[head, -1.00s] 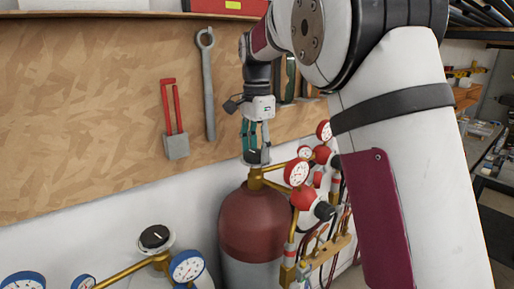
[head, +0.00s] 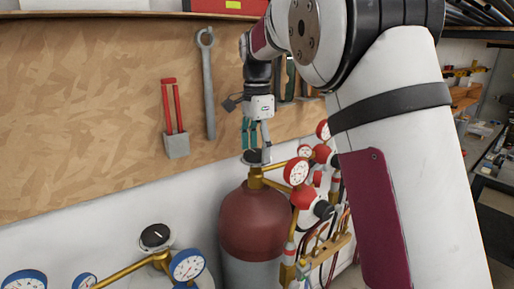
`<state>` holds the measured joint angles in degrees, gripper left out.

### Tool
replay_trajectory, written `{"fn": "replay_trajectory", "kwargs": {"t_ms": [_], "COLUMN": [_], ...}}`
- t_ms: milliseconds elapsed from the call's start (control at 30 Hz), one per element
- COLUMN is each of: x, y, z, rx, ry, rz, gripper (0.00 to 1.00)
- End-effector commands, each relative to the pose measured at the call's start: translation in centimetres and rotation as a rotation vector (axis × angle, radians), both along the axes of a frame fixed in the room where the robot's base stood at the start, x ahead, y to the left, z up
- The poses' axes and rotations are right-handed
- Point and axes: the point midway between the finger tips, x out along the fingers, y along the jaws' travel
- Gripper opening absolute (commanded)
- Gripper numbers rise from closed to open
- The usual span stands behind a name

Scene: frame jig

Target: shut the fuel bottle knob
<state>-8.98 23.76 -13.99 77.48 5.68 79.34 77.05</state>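The fuel bottle (head: 254,222) is the dark red cylinder at the lower middle of the head view. Its dark round knob (head: 252,157) sits on top of the brass valve (head: 256,177). My gripper (head: 257,147) points straight down right at the knob, with its two fingers spread apart. The fingertips are at about the knob's top edge, and I cannot tell whether they touch it. A second bottle knob (head: 155,236), black on a pale collar, is at the lower left beside blue-rimmed gauges.
Red gauges (head: 296,171) and regulators stand close at the right of the fuel bottle's valve. Hoses hang below them. Blue gauges (head: 187,266) stand lower left.

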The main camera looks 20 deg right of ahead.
Motion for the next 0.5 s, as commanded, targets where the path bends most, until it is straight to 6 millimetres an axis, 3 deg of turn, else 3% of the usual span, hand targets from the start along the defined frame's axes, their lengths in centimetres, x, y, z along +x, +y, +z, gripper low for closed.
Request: {"fn": "replay_trajectory", "kwargs": {"t_ms": [300,500], "x": [0.0,0.1], "y": [0.0,0.0], "z": [0.3,3.1], "rx": [0.0,-0.001], "ry": [0.001,-0.002], "rz": [0.001,0.001], "gripper": [0.71,0.71]}}
